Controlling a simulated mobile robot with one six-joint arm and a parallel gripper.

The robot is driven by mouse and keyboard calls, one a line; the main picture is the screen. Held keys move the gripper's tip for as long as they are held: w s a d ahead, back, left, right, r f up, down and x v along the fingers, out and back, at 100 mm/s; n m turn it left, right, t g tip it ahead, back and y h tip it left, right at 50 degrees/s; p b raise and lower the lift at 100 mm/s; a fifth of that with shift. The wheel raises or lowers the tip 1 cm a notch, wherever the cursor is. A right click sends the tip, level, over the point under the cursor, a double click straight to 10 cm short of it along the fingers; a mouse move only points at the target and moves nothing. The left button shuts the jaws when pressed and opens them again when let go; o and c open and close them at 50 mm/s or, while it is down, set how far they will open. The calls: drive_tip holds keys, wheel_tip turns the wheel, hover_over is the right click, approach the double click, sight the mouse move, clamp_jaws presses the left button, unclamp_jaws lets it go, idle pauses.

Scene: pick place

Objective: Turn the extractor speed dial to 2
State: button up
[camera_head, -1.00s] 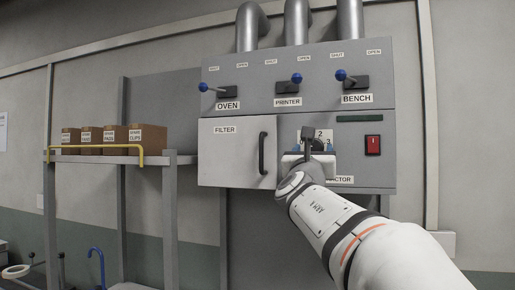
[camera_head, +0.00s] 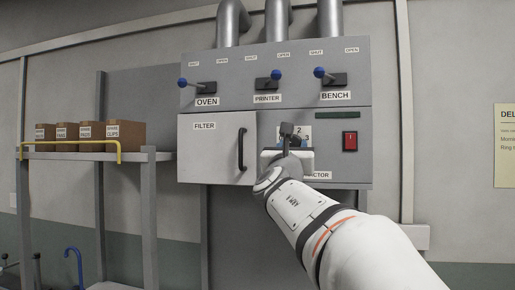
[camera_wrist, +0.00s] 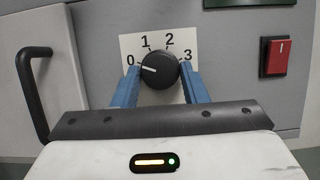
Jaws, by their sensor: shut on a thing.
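The extractor speed dial (camera_wrist: 159,70) is a round black knob with a white pointer line, on a white scale plate (camera_wrist: 128,44) marked 0, 1, 2, 3. Its pointer points left, at about the 0 mark. My gripper (camera_wrist: 160,84) has one blue finger on each side of the knob and is shut on it. In the head view my gripper (camera_head: 287,150) is at the cabinet's lower front, in front of the dial. There the dial is largely hidden, with the 2 and 3 still showing above and beside the gripper.
A red switch (camera_head: 350,142) is right of the dial. The filter door (camera_head: 212,155) with a black handle (camera_head: 241,149) is to its left. Three blue-knobbed levers (camera_head: 275,77) are above. A shelf (camera_head: 85,157) with several boxes stands further left.

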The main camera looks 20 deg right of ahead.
drive_tip(key=shift+m, duration=0.4)
drive_tip(key=m+g+h+b, duration=0.1)
drive_tip(key=m, duration=0.1)
drive_tip(key=m+g+h+b, duration=0.1)
drive_tip(key=m, duration=0.2)
drive_tip(key=shift+w+a+r+m+h+b, duration=0.1)
drive_tip(key=shift+a+m+h+b, duration=0.1)
drive_tip(key=shift+m+h+b, duration=0.1)
drive_tip(key=m+g, duration=0.1)
drive_tip(key=m, duration=0.1)
drive_tip(key=m+g, duration=0.1)
drive_tip(key=m, duration=0.1)
drive_tip(key=m+g+h+b, duration=0.1)
drive_tip(key=m, duration=0.1)
drive_tip(key=shift+w+a+r, duration=0.1)
drive_tip(key=shift+a+r, duration=0.05)
drive_tip(key=shift+r, duration=0.1)
drive_tip(key=m, duration=0.1)
drive_tip(key=m+g, duration=0.1)
drive_tip(key=m, duration=0.1)
drive_tip(key=m+g, duration=0.1)
drive_tip(key=m, duration=0.1)
drive_tip(key=shift+r, duration=0.25)
drive_tip(key=m+g+y+p, duration=0.1)
drive_tip(key=m, duration=0.3)
drive_tip(key=shift+r, duration=0.15)
drive_tip(key=shift+m+g, duration=0.3)
drive_tip(key=shift+m, duration=0.2)
